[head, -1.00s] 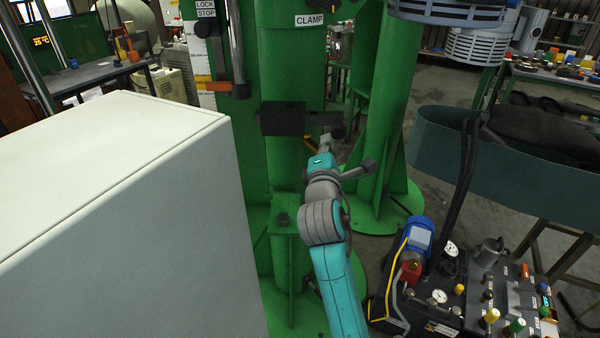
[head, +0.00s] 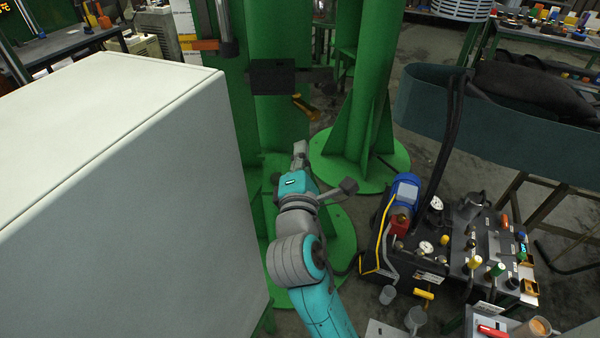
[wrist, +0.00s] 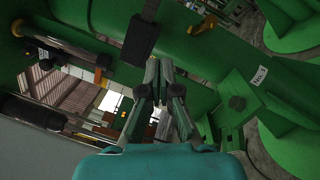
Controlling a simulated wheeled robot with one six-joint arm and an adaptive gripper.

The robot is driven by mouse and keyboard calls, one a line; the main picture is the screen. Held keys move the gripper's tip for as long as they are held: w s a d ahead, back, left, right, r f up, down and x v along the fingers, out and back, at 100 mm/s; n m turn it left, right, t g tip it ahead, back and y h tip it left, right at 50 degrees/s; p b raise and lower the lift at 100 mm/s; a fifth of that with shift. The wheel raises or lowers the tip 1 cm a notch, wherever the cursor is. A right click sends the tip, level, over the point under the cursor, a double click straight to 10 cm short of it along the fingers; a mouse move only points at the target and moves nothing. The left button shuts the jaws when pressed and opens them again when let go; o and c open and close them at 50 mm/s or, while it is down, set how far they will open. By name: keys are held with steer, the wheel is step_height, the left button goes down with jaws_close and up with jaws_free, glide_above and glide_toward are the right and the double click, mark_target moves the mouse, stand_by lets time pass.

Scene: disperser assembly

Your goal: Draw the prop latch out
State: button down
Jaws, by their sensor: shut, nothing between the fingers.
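A black block (head: 272,77) is fixed on the front of the green column (head: 276,125), with a dark bar (head: 315,78) running out to its right. A yellow-orange handle (head: 303,107) hangs below the bar, slanting down to the right. No label marks the prop latch; I cannot tell whether it is this handle or the bar. My gripper (head: 300,149) is below the handle, apart from it, shut and empty.
A large pale cabinet (head: 110,150) fills the left. A second green column (head: 365,100) stands at the right on a round base. A pump unit with a blue motor (head: 402,192) and a control panel (head: 490,240) stand at lower right. A teal tub (head: 440,105) is behind.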

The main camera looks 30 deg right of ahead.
steer(key=shift+v, duration=2.8)
steer(key=s+a+f+m+y, duration=0.2)
steer(key=s+f+y, duration=0.2)
steer(key=s+f, duration=0.45)
steer(key=s+a+f+m+y, duration=0.15)
steer(key=s+f+y, duration=0.35)
steer(key=f, duration=0.6)
steer(key=s+f+m+g+y, duration=0.1)
steer(key=s+m, duration=1.2)
steer(key=s, duration=0.8)
steer(key=shift+s+a+f, duration=0.3)
steer(key=shift+a, duration=0.2)
